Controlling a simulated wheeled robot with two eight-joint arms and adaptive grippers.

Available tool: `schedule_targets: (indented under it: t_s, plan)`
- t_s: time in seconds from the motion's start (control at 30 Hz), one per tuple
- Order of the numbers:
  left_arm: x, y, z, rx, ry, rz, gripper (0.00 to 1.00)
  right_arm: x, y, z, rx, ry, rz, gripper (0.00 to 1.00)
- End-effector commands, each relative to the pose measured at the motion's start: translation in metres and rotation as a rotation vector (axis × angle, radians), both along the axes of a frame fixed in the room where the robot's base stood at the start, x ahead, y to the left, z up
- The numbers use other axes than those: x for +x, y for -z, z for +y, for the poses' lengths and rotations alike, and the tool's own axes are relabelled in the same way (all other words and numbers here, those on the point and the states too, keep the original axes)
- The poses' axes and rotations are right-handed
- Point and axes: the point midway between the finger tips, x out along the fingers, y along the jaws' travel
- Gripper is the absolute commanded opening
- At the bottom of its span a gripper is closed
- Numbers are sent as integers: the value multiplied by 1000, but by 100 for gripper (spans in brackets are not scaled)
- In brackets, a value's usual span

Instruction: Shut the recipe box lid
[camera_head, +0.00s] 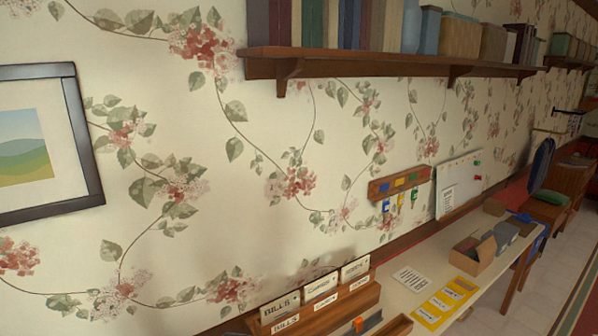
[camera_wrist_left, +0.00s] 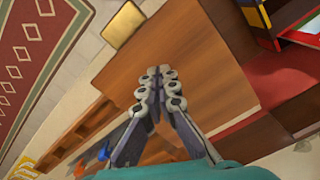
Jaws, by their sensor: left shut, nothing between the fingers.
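I cannot pick out the recipe box or its lid with certainty. In the head view, an open brown box (camera_head: 473,254) with its flaps or lid up stands on the pale desk at the right. A wooden holder (camera_head: 318,310) with several labelled cards, one reading BILLS, stands at the bottom. My left gripper (camera_wrist_left: 159,86) shows in the left wrist view, shut and empty, in front of a brown wooden surface (camera_wrist_left: 200,52). Whether it touches that surface I cannot tell. Neither gripper shows in the head view.
A yellow sheet (camera_head: 444,303) and a white card (camera_head: 411,279) lie on the desk (camera_head: 398,302). A key rack (camera_head: 399,183) and a whiteboard (camera_head: 459,184) stand at the wall below a long shelf (camera_head: 380,63). A patterned red rug (camera_wrist_left: 38,55) lies at left in the wrist view.

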Motion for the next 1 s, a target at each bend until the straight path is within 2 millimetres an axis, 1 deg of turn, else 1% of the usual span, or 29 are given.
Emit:
schedule_targets:
  t_s: [0.17, 0.27, 1.0]
  plan:
    - [0, 0, 0, 0, 0, 0, 0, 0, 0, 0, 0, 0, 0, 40]
    - [0, -4, 0, 0, 0, 0, 0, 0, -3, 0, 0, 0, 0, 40]
    - [0, -67, 0, 0, 0, 0, 0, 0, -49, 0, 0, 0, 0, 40]
